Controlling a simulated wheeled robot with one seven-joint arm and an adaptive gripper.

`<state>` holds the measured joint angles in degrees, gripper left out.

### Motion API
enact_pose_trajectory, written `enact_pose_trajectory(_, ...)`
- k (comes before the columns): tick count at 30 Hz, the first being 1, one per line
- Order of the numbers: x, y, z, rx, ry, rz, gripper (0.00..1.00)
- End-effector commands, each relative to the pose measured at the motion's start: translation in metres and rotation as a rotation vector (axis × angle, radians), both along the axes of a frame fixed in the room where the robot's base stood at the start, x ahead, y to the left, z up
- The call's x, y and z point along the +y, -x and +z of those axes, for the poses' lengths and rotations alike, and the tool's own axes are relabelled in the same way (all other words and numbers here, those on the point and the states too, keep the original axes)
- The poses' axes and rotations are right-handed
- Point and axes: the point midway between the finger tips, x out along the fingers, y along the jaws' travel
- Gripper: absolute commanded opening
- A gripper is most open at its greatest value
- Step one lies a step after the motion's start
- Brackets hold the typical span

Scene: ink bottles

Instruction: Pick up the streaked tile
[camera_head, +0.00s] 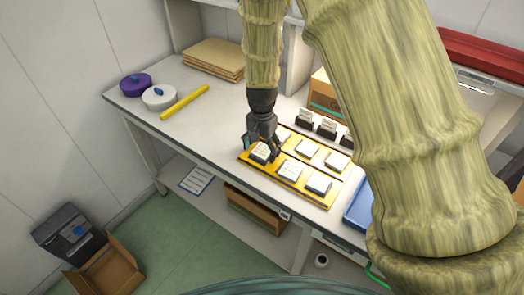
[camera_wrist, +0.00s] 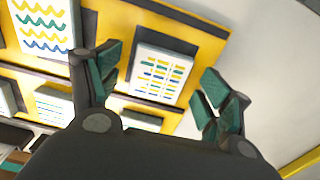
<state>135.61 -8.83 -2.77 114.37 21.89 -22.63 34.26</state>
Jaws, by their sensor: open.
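A yellow tray (camera_head: 326,200) on the white table holds several white tiles in two rows. My gripper (camera_head: 261,150) is over the left end of its front row, with its fingers apart around a tile (camera_head: 260,154). In the wrist view, a white tile with short streaks of yellow, green and blue (camera_wrist: 155,74) lies between my open fingers (camera_wrist: 162,92). I see no grip on it. A tile with wavy lines (camera_wrist: 45,27) is at the upper left, and a tile with fine lines (camera_wrist: 52,106) is below it.
Small dark holders with white cards (camera_head: 327,128) stand behind the tray, near a cardboard box (camera_head: 322,92). A blue tray (camera_head: 359,206) is to the right. A yellow bar (camera_head: 185,102) and round containers (camera_head: 159,97) lie at the left.

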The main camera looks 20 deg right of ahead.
Motion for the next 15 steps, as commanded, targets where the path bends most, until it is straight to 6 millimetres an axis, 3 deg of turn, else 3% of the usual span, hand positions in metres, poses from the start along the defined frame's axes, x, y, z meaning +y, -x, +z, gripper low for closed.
enact_pose_trajectory(5,-0.0001,0.0001,0.0001,0.000,0.000,0.000,0.79)
enact_pose_trajectory(14,0.0002,0.0001,0.0002,0.000,0.000,0.000,0.28)
enact_pose_trajectory(15,0.0002,0.0001,0.0003,0.000,0.000,0.000,0.27)
